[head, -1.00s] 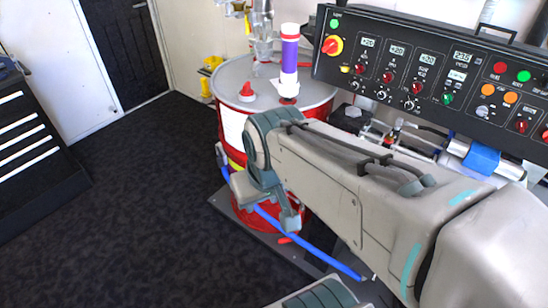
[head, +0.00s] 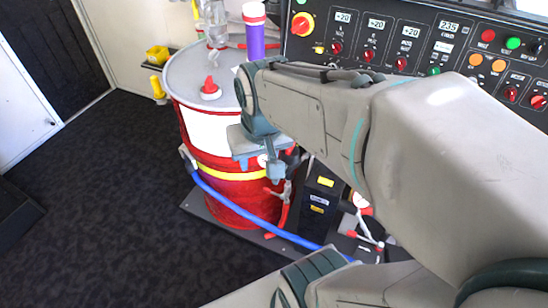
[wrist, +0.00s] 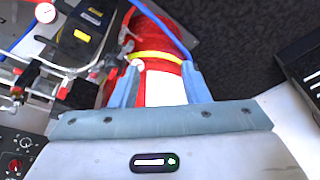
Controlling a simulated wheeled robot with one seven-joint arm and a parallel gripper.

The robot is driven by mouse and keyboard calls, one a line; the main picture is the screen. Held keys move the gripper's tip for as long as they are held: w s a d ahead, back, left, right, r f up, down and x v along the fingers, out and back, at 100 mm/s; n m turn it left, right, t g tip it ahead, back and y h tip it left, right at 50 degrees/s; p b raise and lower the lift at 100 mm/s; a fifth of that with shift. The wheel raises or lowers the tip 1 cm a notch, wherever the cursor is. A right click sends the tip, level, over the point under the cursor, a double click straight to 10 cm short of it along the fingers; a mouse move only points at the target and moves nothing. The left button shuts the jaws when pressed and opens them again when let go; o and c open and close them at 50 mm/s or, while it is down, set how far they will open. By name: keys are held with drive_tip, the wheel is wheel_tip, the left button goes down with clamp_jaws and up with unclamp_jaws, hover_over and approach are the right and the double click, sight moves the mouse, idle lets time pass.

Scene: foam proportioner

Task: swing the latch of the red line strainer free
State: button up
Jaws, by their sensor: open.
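My gripper (wrist: 160,76) is open, with its two blue-grey fingers apart and nothing between them. In the head view my gripper (head: 258,168) hangs in front of the red drum, partly hidden by my own arm. Beyond the fingertips in the wrist view are the drum's red wall, white label and yellow band. A small metal fitting with red parts (head: 279,190) stands just right of the drum; it also seems to show left of the fingers in the wrist view (wrist: 127,43). I cannot tell whether this is the red line strainer, and no latch can be made out.
The red drum (head: 222,205) stands on a dark base plate. A blue hose (head: 232,209) crosses its front. A black box with labels (head: 319,203) and piping stand to the right, below the control panel (head: 405,38). Dark floor at left is free.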

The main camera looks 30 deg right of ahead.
drive_tip(key=w+d+f+m+g+b, duration=0.25)
drive_tip(key=w+d+f+m, duration=0.3)
drive_tip(key=w+f, duration=0.3)
drive_tip(key=w+d+f+m+g+b, duration=0.1)
drive_tip(key=w+d+f+m+b, duration=0.3)
drive_tip(key=w+d+f, duration=0.5)
drive_tip(key=shift+n+t, duration=0.25)
drive_tip(key=f, duration=0.4)
drive_tip(key=s+a+f, duration=0.1)
drive_tip(key=f, duration=0.4)
drive_tip(key=a+f, duration=0.1)
drive_tip(key=f, duration=0.4)
drive_tip(key=shift+s, duration=0.25)
drive_tip(key=shift+a, duration=0.1)
clamp_jaws()
